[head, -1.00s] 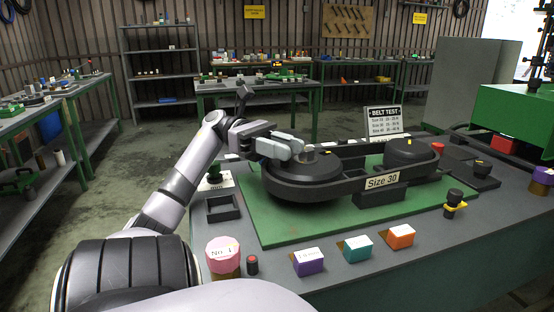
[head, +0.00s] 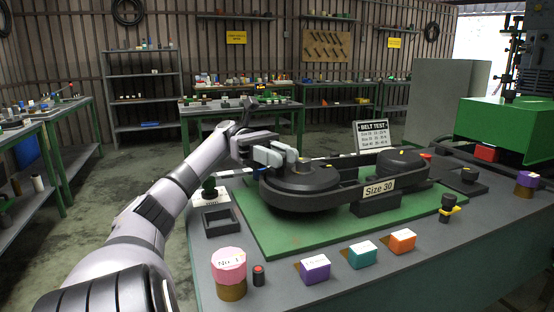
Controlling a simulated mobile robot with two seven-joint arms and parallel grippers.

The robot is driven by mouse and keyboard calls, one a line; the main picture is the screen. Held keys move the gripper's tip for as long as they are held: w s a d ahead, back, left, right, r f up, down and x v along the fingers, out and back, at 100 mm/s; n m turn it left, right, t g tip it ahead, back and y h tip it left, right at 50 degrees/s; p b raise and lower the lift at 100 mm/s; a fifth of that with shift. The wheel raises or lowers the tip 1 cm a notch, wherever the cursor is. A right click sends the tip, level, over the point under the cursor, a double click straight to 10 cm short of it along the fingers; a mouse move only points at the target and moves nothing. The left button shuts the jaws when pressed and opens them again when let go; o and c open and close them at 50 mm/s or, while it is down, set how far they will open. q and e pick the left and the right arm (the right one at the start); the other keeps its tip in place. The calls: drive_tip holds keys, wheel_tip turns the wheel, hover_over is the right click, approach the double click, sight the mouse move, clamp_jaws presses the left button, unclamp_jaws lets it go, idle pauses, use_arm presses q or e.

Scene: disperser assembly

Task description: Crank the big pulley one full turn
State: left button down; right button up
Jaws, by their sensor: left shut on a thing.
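The big pulley (head: 300,188) is a dark disc at the left end of the belt rig on a green board (head: 285,233). A black belt (head: 345,192) runs around it and a second dark pulley (head: 402,162) at the right. A "Size 30" label (head: 379,189) is on the front. My left gripper (head: 292,158) is shut on the upright crank knob (head: 303,166) on top of the big pulley. The fingers partly hide the knob. My right gripper is not in view.
A "BELT TEST" sign (head: 373,136) stands behind the rig. Purple (head: 315,269), teal (head: 362,254) and orange (head: 402,241) boxes line the front. A pink-topped jar (head: 229,268) and an empty square tray (head: 221,222) are at the left. A green machine (head: 505,122) stands at the right.

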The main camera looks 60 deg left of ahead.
use_arm(q)
drive_tip(key=shift+a+r+m+g, duration=0.1)
drive_tip(key=shift+a+m+g, duration=0.15)
drive_tip(key=shift+m+g, duration=0.4)
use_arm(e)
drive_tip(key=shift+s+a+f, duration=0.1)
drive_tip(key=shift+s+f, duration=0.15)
use_arm(q)
drive_tip(key=c, duration=1.2)
unclamp_jaws()
drive_tip(key=shift+b, duration=0.3)
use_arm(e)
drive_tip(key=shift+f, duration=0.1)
